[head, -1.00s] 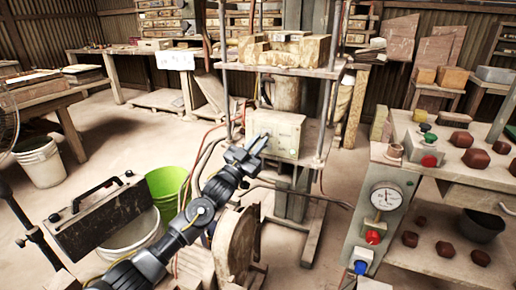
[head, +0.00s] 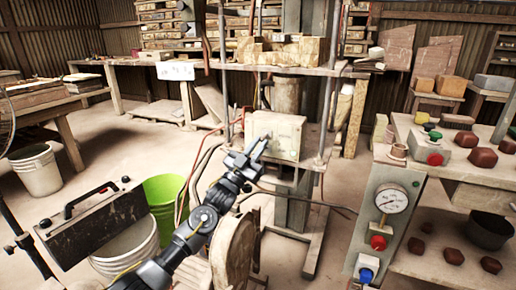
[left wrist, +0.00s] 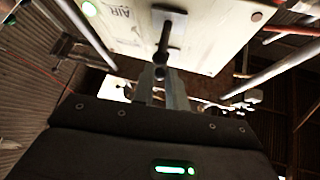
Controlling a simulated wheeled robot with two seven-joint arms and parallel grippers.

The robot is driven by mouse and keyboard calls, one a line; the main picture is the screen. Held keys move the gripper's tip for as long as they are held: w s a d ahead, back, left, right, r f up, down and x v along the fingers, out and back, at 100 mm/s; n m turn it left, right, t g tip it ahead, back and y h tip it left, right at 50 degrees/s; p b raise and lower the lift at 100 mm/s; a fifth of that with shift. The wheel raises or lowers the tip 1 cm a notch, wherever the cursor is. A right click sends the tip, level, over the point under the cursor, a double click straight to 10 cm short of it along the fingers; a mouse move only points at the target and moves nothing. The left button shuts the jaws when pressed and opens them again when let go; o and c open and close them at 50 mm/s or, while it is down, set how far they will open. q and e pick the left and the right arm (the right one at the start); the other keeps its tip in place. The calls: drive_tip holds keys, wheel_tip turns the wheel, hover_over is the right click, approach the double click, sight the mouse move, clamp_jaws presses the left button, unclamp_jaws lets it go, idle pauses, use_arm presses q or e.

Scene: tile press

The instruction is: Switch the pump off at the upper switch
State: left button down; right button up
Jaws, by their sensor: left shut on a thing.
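A pale grey control box (head: 287,128) stands on the press frame in the middle of the head view. The left wrist view shows its panel (left wrist: 205,45) close up, with a label reading "AIR", a lit green lamp (left wrist: 89,9) and a dark switch lever (left wrist: 164,38). My left gripper (head: 259,148) is at the front of the box. In the left wrist view its fingers (left wrist: 160,82) are shut on the end of the lever. The fingers partly hide the lever's tip. My right gripper is not in view.
Press uprights and a shelf with blocks (head: 290,50) surround the box. Hoses hang left of it. A green bucket (head: 166,190) stands lower left.

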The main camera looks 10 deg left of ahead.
use_arm(q)
drive_tip(key=shift+f, duration=0.1)
drive_tip(key=c, duration=1.4)
unclamp_jaws()
drive_tip(key=shift+s+a, duration=0.1)
